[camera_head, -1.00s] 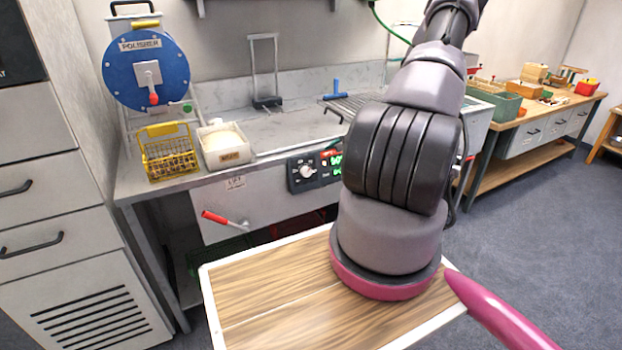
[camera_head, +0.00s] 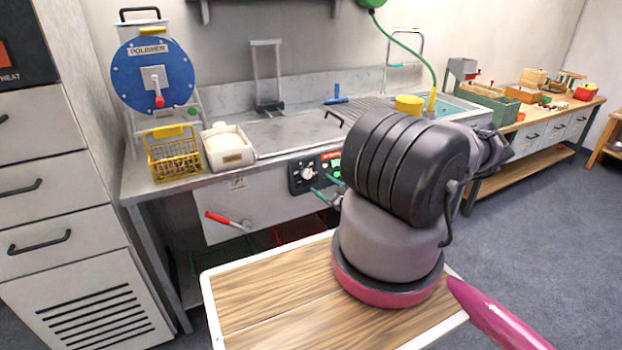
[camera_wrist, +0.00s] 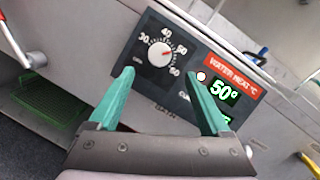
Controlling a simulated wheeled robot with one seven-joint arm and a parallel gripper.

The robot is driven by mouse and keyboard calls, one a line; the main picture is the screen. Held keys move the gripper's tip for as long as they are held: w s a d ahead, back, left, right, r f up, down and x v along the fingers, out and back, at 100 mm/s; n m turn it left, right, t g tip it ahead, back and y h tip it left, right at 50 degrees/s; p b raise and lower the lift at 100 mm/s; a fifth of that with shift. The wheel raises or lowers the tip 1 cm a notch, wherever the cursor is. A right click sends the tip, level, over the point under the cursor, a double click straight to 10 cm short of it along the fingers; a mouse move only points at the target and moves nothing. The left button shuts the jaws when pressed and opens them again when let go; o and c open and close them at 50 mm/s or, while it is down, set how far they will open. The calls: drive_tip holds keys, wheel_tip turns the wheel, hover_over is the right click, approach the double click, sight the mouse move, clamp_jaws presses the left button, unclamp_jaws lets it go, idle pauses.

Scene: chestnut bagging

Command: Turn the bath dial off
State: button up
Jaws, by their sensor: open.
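The bath dial is a round white knob (camera_wrist: 160,53) on a black panel (camera_wrist: 150,85), with marks from 30 to 60 around it. In the head view the knob (camera_head: 306,173) is on the front of the metal bench. A red label reads WATER HEAT °C, and a lit green display (camera_wrist: 224,92) reads 50°. A small round light (camera_wrist: 201,76) glows beside it. My gripper (camera_wrist: 160,75) is open and empty, its teal fingers spread just below the dial. In the head view my gripper (camera_head: 325,185) is in front of the panel, partly hidden by my arm.
A red-handled lever (camera_head: 217,217) sticks out from the bench front, left of the panel. A yellow basket (camera_head: 173,158) and a white tub (camera_head: 228,150) stand on the bench top (camera_head: 290,130). A yellow pot (camera_head: 409,103) and a water basin (camera_head: 455,105) are behind my arm.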

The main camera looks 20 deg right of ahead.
sight(309, 175)
drive_tip(key=x, duration=0.7)
drive_tip(key=shift+w, duration=0.35)
clamp_jaws()
